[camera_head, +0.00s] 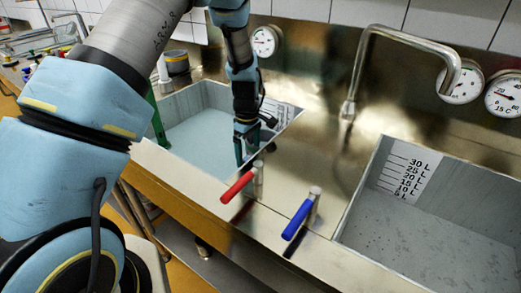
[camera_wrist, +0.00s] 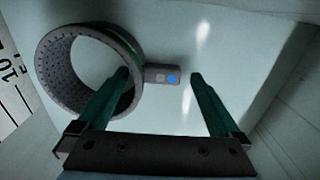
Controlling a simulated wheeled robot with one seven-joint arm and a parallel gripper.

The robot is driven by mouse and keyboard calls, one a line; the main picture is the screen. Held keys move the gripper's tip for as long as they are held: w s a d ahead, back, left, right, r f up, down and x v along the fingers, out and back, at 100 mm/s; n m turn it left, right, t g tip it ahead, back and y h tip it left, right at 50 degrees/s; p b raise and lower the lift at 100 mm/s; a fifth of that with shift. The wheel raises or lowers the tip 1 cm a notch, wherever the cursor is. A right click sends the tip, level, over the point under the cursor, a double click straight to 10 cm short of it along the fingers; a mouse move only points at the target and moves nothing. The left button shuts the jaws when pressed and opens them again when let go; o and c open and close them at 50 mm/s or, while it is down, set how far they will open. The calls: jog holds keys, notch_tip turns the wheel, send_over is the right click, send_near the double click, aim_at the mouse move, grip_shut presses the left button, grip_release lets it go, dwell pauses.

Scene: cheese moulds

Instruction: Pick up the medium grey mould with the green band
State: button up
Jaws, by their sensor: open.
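The grey mould (camera_wrist: 53,72) is a perforated ring lying in the left of the wrist view, with a bit of green band on its far right side. A short grey tab (camera_wrist: 160,74) with a pale dot and a blue dot sticks out from its right side. My gripper (camera_wrist: 159,77) is open, with dark green fingers. The tab shows between the fingertips, and the left finger overlaps the ring's right part in the picture. I cannot tell whether they touch. In the head view my gripper (camera_head: 245,150) reaches down into the left basin; the mould is not visible there.
The left basin (camera_head: 180,104) holds pale bluish liquid or a pale floor; its walls surround my gripper. A red-handled tap (camera_head: 238,187) and a blue-handled tap (camera_head: 298,219) stand right of it. A steel faucet (camera_head: 362,62) rises near the empty-looking right basin (camera_head: 430,235).

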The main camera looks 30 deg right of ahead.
jog(key=c, duration=1.4)
jog(key=shift+c, duration=0.9)
jog(key=shift+r, duration=0.15)
